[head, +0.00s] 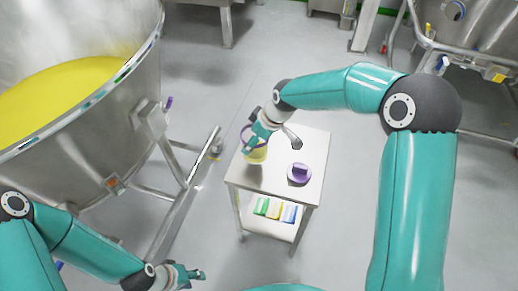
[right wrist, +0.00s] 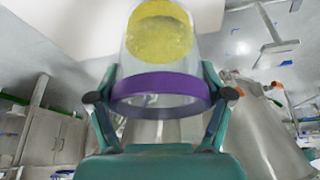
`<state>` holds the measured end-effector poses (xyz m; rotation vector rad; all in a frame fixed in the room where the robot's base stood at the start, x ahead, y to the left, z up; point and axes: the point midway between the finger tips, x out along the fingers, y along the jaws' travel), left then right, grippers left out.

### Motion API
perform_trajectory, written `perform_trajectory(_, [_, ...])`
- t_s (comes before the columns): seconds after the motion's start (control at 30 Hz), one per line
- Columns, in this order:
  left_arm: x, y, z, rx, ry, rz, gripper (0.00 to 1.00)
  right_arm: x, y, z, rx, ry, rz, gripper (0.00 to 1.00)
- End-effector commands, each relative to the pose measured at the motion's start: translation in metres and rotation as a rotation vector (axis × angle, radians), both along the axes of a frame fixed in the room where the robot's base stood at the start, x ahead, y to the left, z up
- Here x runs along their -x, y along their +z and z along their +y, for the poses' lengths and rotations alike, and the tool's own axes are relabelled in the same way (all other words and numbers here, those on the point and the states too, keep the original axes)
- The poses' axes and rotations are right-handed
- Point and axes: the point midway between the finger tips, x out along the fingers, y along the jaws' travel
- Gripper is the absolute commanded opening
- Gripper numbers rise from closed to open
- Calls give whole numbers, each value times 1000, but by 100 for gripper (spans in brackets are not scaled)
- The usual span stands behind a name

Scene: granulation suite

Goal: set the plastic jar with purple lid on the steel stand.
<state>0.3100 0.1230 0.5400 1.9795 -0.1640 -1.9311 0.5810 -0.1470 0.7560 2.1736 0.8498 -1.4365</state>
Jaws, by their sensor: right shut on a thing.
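The plastic jar with purple lid (head: 257,155) is clear-walled with yellow contents. My right gripper (head: 256,138) is shut on it, over the far left part of the steel stand (head: 262,182). In the right wrist view the fingers clasp the jar's purple band (right wrist: 160,88) from both sides, and the yellow contents (right wrist: 160,35) show beyond it. I cannot tell whether the jar's base touches the stand top. My left gripper (head: 193,279) is low in the head view, apart from the stand, with its fingers apart and nothing seen between them.
A round purple object with a raised block (head: 300,174) sits on the stand's right side. Several coloured items (head: 274,209) lie on the lower shelf. A large steel vessel (head: 100,150) with yellow contents fills the left. The stand top's near part is clear.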

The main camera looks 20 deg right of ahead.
Motion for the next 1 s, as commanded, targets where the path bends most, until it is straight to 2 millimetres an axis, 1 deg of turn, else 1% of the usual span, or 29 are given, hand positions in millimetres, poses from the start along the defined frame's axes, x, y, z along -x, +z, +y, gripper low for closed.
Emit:
perform_trajectory(0.17, [0, -1, 0, 0, 0, 0, 40, 0, -11, 0, 0, 0, 0, 40])
perform_trajectory(0.33, [0, -2, 0, 0, 0, 0, 40, 1, -35, -1, 0, 0, 4, 40])
perform_trajectory(0.43, [0, -2, 0, 0, 0, 0, 40, 0, -46, 0, 0, -1, 1, 40])
perform_trajectory(0.77, [0, -4, 0, 0, 0, 0, 40, 0, -49, -1, 0, -1, -1, 40])
perform_trajectory(0.8, [0, -4, 0, 0, 0, 0, 40, 0, -49, -1, 0, -1, 0, 84])
perform_trajectory(0.9, [0, -3, 0, 0, 0, 0, 40, 0, -48, -1, 0, -1, 0, 100])
perform_trajectory(1.0, [0, -3, 0, 0, 0, 0, 40, 0, -48, -1, 0, -1, 0, 100])
